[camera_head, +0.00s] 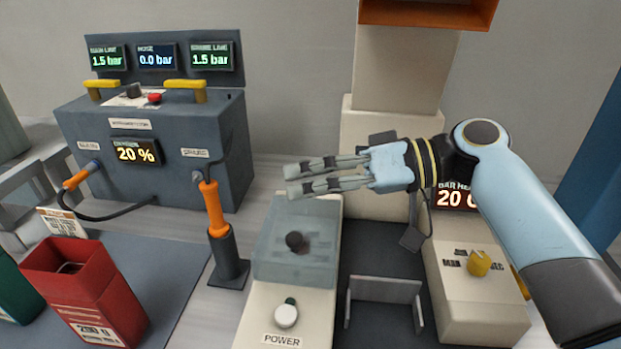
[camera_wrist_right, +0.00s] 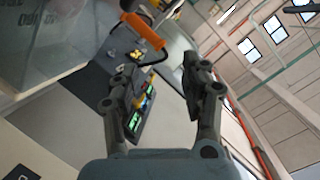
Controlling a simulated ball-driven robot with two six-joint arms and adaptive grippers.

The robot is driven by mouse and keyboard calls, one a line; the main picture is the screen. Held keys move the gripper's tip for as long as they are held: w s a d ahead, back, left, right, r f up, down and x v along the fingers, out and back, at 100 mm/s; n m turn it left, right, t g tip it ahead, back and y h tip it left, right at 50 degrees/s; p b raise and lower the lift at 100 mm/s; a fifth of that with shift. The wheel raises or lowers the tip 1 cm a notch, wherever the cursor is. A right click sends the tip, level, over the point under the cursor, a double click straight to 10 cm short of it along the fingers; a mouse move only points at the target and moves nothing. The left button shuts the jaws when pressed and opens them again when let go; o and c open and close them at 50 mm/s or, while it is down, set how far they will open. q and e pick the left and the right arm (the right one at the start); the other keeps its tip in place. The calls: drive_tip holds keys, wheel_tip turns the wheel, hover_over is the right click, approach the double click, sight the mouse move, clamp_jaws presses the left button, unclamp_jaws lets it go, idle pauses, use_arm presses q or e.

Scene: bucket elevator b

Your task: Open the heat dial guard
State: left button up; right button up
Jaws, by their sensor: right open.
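The heat dial guard (camera_head: 268,262) appears to be a clear bluish box on the pale console left of centre in the head view. It sits down over a dark round knob (camera_head: 296,241), which shows through it. My right gripper (camera_head: 288,180) is open and empty, with its fingers pointing left. In the head view it appears above and behind the guard; I see no contact. In the right wrist view my right gripper (camera_wrist_right: 152,85) has its two fingers apart with nothing between them. My left gripper is not in view.
A POWER button (camera_head: 286,315) is in front of the guard. A yellow selector knob (camera_head: 480,263) is on the right console. A post with an orange handle (camera_head: 213,210) stands left of the guard. A dark gauge cabinet (camera_head: 160,140) and red bin (camera_head: 85,290) are further left.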

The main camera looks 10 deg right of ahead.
clamp_jaws()
idle(0.3)
idle(0.4)
unclamp_jaws()
drive_tip(key=v, duration=1.2)
